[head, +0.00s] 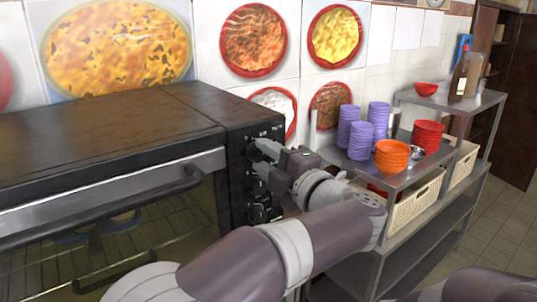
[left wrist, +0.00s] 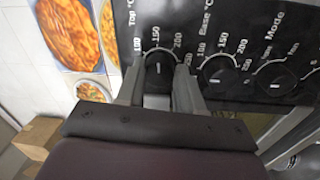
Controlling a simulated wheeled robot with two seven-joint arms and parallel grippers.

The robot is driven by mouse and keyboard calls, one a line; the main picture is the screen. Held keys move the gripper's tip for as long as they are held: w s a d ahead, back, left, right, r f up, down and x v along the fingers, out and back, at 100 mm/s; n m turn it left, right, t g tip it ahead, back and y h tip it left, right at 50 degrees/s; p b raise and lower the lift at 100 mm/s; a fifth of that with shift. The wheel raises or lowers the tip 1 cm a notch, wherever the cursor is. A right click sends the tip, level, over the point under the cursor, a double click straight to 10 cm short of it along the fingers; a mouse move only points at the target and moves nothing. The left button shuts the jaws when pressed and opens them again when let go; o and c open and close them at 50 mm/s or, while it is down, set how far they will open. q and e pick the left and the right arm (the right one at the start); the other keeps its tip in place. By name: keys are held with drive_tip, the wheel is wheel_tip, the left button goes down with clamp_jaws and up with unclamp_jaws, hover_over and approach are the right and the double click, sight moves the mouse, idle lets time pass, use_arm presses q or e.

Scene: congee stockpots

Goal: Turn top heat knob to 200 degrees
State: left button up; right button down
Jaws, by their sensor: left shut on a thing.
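The black toaster oven (head: 110,150) stands at the left with its knob panel (head: 240,178) on its right front. The top heat knob (left wrist: 158,72), under the "Top °C" label, sits between the two fingers of my left gripper (head: 268,160). The fingers are shut on it, one on each side, as the left wrist view shows. The white mark on the knob seems to point near 150; its exact setting is hard to tell. The "Base °C" knob (left wrist: 218,74) and the "Mode" knob (left wrist: 276,78) are beside it, apart from the fingers. My right gripper is not in view.
The oven door handle (head: 100,207) runs across the front. Right of the oven, a metal shelf (head: 400,178) holds purple cups (head: 359,140), orange bowls (head: 391,155), red bowls (head: 428,134) and a basket (head: 416,200). A bottle (head: 458,80) stands farther back. Tiled floor is free at right.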

use_arm(q)
drive_tip(key=m+p, duration=0.1)
drive_tip(key=m, duration=0.2)
drive_tip(key=shift+r+m+p, duration=0.25)
drive_tip(key=shift+m+p, duration=0.05)
drive_tip(key=shift+p, duration=0.05)
drive_tip(key=shift+a+f+m+p, duration=0.1)
drive_tip(key=shift+m+p, duration=0.8)
drive_tip(key=shift+m, duration=0.7)
drive_tip(key=shift+h, duration=0.3)
drive_tip(key=o, duration=1)
drive_tip(key=shift+o, duration=0.2)
drive_tip(key=shift+w+a+f, duration=0.1)
drive_tip(key=shift+f, duration=0.05)
